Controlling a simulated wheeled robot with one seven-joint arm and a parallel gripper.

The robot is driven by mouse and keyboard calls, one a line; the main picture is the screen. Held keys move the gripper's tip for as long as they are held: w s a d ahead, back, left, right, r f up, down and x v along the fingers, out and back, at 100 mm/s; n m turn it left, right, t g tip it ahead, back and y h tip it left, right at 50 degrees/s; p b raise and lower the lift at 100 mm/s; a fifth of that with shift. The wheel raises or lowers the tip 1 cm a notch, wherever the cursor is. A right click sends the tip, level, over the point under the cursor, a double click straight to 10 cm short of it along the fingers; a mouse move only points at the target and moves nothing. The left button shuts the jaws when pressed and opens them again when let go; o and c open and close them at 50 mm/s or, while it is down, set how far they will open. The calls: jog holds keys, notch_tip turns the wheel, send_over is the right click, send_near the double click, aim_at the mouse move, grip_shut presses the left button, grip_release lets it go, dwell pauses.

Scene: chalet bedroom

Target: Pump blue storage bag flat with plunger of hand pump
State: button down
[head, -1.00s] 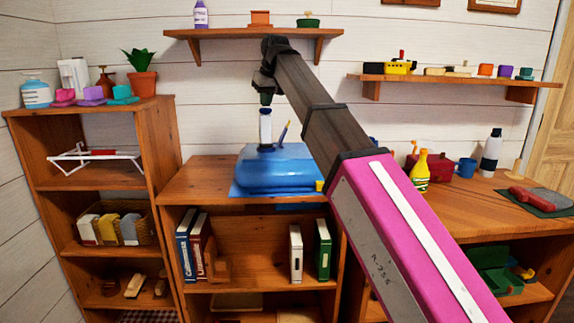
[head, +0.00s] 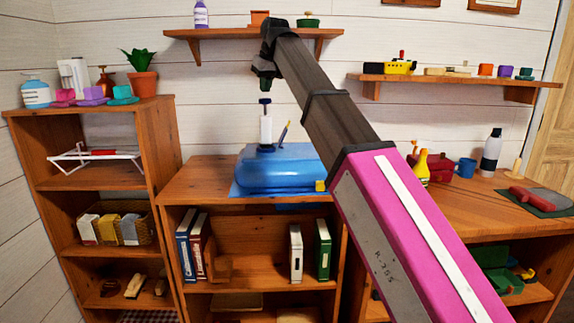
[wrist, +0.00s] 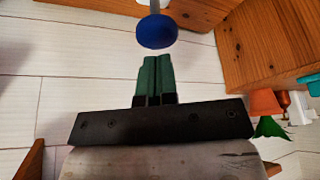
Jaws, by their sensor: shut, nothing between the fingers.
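The blue storage bag (head: 285,172) lies puffed up on the middle cabinet top in the head view. The white hand pump (head: 266,130) stands upright on it. Its plunger is raised, with a rod and a dark blue knob (head: 265,101) above the pump body. The knob also shows in the wrist view (wrist: 156,32), just beyond my fingertips. My gripper (head: 264,87) points down above the knob, with a small gap between them. Its green fingers (wrist: 156,62) are together and empty in the wrist view.
A wall shelf (head: 225,34) with a purple bottle and pots is behind and above my gripper. A taller bookcase (head: 155,125) stands to the left, with a potted plant (head: 139,75) on top. Bare cabinet top (head: 205,178) lies left of the bag.

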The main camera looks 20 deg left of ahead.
aim_at(266, 100)
jog(key=shift+f, duration=0.1)
dwell(0.3)
jog(key=shift+f, duration=3.25)
jog(key=shift+r, duration=2.35)
jog(key=shift+f, duration=0.1)
jog(key=shift+f, duration=0.9)
jog(key=shift+f, duration=2.95)
jog(key=shift+r, duration=2.45)
